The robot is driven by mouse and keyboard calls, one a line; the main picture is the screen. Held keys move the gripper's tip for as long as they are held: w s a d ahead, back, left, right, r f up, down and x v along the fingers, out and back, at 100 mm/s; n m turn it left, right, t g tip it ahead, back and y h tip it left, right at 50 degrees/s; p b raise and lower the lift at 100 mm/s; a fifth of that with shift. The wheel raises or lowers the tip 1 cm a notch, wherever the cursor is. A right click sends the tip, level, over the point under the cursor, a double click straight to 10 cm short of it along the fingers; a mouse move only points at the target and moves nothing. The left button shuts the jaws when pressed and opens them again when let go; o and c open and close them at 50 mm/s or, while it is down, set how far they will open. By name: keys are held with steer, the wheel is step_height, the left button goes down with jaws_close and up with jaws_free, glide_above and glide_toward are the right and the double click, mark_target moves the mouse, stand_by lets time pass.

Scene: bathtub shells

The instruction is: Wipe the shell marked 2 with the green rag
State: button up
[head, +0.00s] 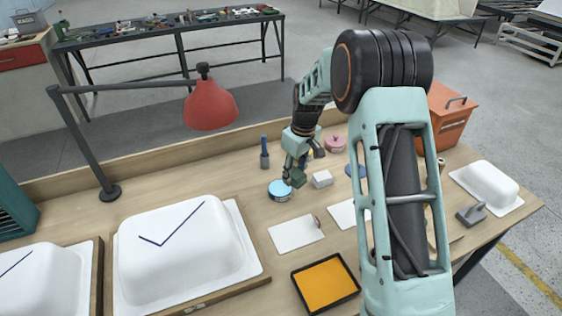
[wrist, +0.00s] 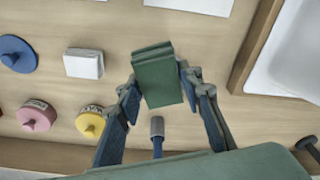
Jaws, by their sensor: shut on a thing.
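My gripper (head: 297,165) is shut on the green rag (head: 298,178), a folded dark green block. In the wrist view my gripper (wrist: 160,82) has the green rag (wrist: 158,80) between its two fingers. In the head view the rag is just above and right of a blue-lidded tin (head: 280,190). A large white shell (head: 180,250) with a blue V-shaped line lies on a wooden-edged board at left. Another white shell (head: 40,290) with a blue line is cut off at the left edge. I cannot read a number 2 on either.
A red lamp (head: 211,105) overhangs the table's back left. A white block (head: 322,179), a pink tin (head: 335,143) and a blue-handled tool (head: 264,155) stand nearby. An orange tray (head: 325,286) lies in front. A small white shell (head: 490,185) is at right.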

mark_target(279, 188)
steer(key=shift+w+a+f+n+y+b, duration=0.1)
steer(key=shift+w+a+f+n+b, duration=0.2)
steer(key=shift+w+a+f+n, duration=0.6)
steer(key=shift+w+a+f+n+y+b, duration=0.1)
steer(key=shift+w+a+f+n+b, duration=0.35)
steer(key=shift+f, duration=0.9)
steer(key=shift+w+a+f+n+y+b, duration=0.15)
steer(key=shift+w+a+f+n, duration=0.3)
steer(key=shift+w+a+f, duration=0.55)
steer(key=shift+s+d+f+b, duration=0.2)
steer(key=shift+s+f+b, duration=0.05)
steer(key=shift+f+b, duration=0.5)
stand_by(0.3)
steer(key=shift+r, duration=0.1)
step_height(279, 188, up, 7)
steer(key=p, duration=0.3)
stand_by(0.6)
steer(key=shift+w, duration=0.1)
stand_by(0.4)
